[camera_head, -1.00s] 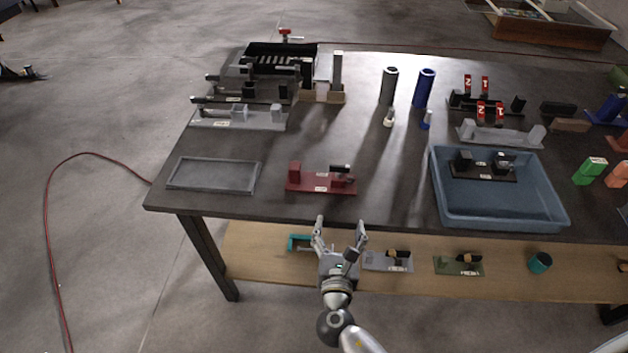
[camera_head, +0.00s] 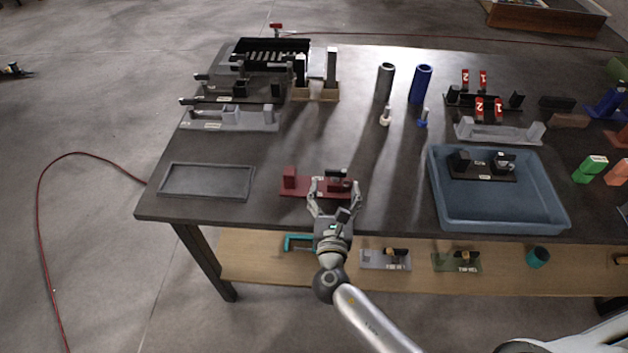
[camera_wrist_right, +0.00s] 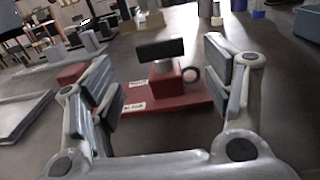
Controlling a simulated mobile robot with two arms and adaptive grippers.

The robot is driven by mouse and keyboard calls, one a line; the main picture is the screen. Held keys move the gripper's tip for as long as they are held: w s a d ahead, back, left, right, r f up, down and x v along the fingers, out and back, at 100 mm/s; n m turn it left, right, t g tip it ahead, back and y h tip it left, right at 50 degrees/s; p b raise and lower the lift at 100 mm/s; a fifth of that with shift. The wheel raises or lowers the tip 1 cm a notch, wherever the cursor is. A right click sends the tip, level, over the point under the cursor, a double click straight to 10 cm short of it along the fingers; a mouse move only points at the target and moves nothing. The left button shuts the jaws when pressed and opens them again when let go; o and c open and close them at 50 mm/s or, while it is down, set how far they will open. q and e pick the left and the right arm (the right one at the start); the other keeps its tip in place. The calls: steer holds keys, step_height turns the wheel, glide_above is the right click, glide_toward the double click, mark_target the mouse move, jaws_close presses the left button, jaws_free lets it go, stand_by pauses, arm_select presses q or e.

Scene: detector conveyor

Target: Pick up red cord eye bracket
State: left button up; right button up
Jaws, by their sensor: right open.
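The red cord eye bracket (camera_head: 300,187) lies on the dark table near its front edge. It has a red base plate with labels, a red block at its left end and a black-topped part with a ring at its right end. In the right wrist view the bracket (camera_wrist_right: 188,98) shows between the fingers, with the black top and ring ahead of them. My right gripper (camera_head: 333,192) is open, its fingers spread on either side of the bracket's right part. The wrist view also shows the open right gripper (camera_wrist_right: 160,95); contact cannot be told. My left gripper is not in view.
A grey empty tray (camera_head: 207,181) lies left of the bracket. A blue bin (camera_head: 440,205) holding a black bracket stands to the right. Upright cylinders (camera_head: 421,85) and other fixtures stand behind. A wooden shelf (camera_head: 340,278) with more parts is below the table.

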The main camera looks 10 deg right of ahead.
mark_target(335, 174)
steer(key=shift+w+d, duration=0.1)
steer(key=shift+w, duration=0.25)
steer(key=shift+w+d+r, duration=0.1)
steer(key=shift+w+r, duration=0.05)
steer(key=shift+w, duration=0.2)
steer(key=p+x, duration=0.1)
steer(key=x, duration=0.2)
steer(key=shift+w+d+r+p, duration=0.1)
steer(key=shift+w+r+p, duration=0.1)
steer(key=shift+p, duration=0.1)
steer(key=shift+w+d, duration=0.1)
steer(key=shift+w, duration=0.25)
steer(key=shift+w+f, duration=0.1)
steer(key=shift+w, duration=0.1)
steer(key=c, duration=1.3)
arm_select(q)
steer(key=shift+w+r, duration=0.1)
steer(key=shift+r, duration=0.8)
arm_select(e)
steer(key=shift+c, duration=0.8)
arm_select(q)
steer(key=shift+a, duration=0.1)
